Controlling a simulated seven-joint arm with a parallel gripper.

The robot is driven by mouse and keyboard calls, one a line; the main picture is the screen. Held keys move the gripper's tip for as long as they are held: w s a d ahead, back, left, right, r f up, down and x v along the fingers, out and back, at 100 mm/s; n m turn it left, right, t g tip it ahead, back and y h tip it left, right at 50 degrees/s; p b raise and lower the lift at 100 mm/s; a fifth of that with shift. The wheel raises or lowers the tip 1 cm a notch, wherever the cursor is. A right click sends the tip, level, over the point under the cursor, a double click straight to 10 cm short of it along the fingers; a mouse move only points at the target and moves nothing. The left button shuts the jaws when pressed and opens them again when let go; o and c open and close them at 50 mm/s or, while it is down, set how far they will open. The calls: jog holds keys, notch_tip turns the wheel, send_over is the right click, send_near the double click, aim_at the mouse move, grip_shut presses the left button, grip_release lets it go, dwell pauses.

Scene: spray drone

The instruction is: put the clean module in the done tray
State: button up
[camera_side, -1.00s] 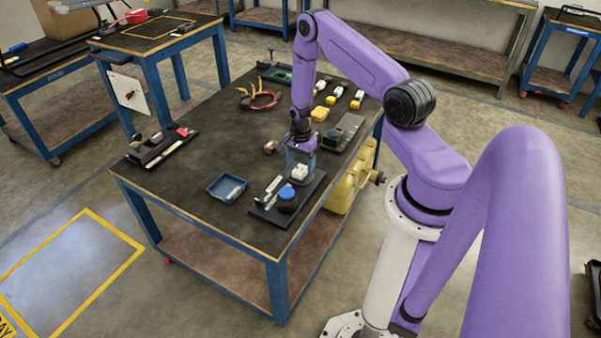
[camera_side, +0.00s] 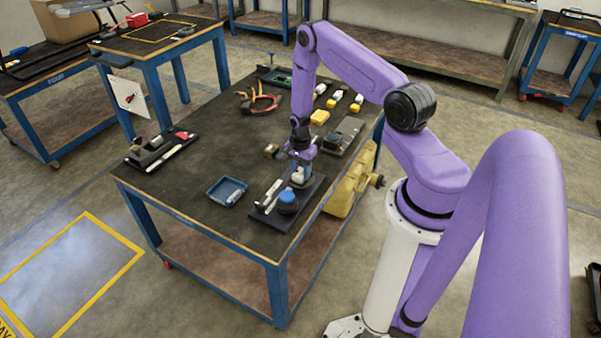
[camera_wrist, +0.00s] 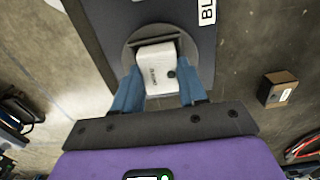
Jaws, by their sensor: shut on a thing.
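My gripper (camera_wrist: 157,90) is shut on a small white module (camera_wrist: 155,68) with a dark spot and small print; its blue fingers are on both sides. In the side view, my gripper (camera_side: 300,172) holds the module (camera_side: 298,178) at the back of a dark station board (camera_side: 262,214). In the wrist view, the module is over a round grey seat on that board (camera_wrist: 92,30); I cannot tell whether it touches. A small blue tray (camera_side: 215,197) lies on the table left of the board, with a pale item in it. No readable label shows which tray is the done tray.
The board carries a blue-capped round part (camera_side: 287,198) and pale bars. A black tray (camera_side: 160,152) is at the left, yellow and white parts (camera_side: 320,117) behind. The table between the trays is clear.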

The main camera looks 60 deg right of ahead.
jog(key=shift+r, duration=0.45)
notch_tip(320, 180, up, 2)
jog(key=s+a+r, duration=0.7)
jog(key=s+r, duration=0.3)
jog(key=s, duration=0.2)
send_over(228, 193)
jog(key=s, duration=0.1)
notch_tip(228, 193, down, 10)
jog(key=shift+f, duration=0.2)
jog(key=shift+w+f, duration=0.45)
jog(key=shift+f, duration=0.1)
jog(key=shift+w+f, duration=0.1)
jog(key=shift+f, duration=1.5)
